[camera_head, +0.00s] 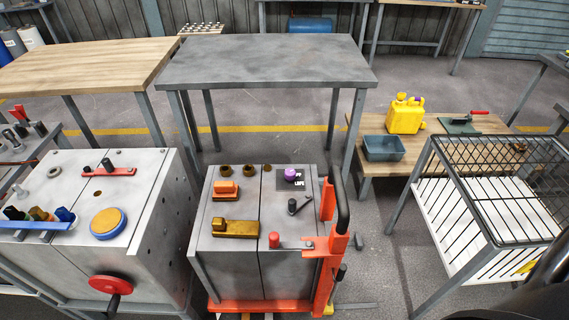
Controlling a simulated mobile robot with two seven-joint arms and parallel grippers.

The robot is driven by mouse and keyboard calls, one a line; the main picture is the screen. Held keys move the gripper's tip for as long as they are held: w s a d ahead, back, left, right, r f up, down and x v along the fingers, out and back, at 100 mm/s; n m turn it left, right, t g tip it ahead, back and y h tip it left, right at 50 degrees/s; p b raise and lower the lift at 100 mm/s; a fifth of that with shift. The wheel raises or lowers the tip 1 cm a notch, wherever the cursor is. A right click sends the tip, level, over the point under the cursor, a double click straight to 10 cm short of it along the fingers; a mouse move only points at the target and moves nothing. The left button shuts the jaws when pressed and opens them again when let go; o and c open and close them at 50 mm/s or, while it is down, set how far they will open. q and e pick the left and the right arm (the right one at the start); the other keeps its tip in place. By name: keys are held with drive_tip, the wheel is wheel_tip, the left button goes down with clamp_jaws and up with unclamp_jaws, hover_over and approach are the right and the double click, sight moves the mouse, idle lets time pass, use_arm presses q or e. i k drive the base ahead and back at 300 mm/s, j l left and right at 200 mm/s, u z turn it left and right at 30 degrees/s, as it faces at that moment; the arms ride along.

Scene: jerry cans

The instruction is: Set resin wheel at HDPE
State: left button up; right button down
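A small purple wheel (292,174) sits on a dark label plate (284,186) on top of the middle grey metal cabinet (225,262). White lettering beside the wheel seems to read PP and LDPE. I cannot make out an HDPE mark or which way the wheel points. Neither of my grippers shows in this view. A dark curved shape at the lower right edge may be part of my arm.
The cabinet top also holds a black lever (298,205), a red-knobbed lever (276,241) and orange and brass blocks. An orange frame with a black handle (340,200) rises at its right. A yellow jerry can (404,115) stands on a low wooden bench.

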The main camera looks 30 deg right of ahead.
sight(290, 173)
drive_tip(key=i+z, duration=0.15)
drive_tip(key=z, duration=0.25)
drive_tip(key=i+z, duration=0.2)
drive_tip(key=z, duration=0.2)
